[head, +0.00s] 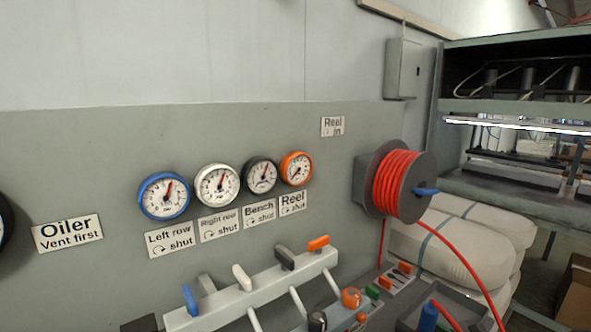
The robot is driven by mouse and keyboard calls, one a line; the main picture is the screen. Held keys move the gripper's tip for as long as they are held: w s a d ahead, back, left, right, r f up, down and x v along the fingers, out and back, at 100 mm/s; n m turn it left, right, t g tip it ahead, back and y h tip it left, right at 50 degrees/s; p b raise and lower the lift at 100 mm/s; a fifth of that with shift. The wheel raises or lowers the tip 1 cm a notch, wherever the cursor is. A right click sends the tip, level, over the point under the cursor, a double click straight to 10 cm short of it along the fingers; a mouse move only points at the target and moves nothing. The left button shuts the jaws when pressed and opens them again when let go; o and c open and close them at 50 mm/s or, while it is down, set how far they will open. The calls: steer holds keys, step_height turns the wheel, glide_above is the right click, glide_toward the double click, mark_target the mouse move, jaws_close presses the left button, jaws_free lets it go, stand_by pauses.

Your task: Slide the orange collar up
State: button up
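No orange part in the head view can be made out for certain as a sliding collar. A round orange piece (351,298) sits low on the bench, right of a black knob (318,320). A smaller orange piece (362,318) is just below it, near the bottom edge. An orange lever handle (318,243) tops the right end of the grey valve rail (262,287). An orange-rimmed gauge (296,168) is on the panel above a "Reel shut" label (293,202). My gripper is not in view.
A red hose reel (399,185) juts from the grey panel (90,150), its hose hanging down right. Blue, white and dark levers stand along the rail. A blue cylinder (428,317) is at bottom right. White sacks (450,250) and a shelf rack (520,105) stand right.

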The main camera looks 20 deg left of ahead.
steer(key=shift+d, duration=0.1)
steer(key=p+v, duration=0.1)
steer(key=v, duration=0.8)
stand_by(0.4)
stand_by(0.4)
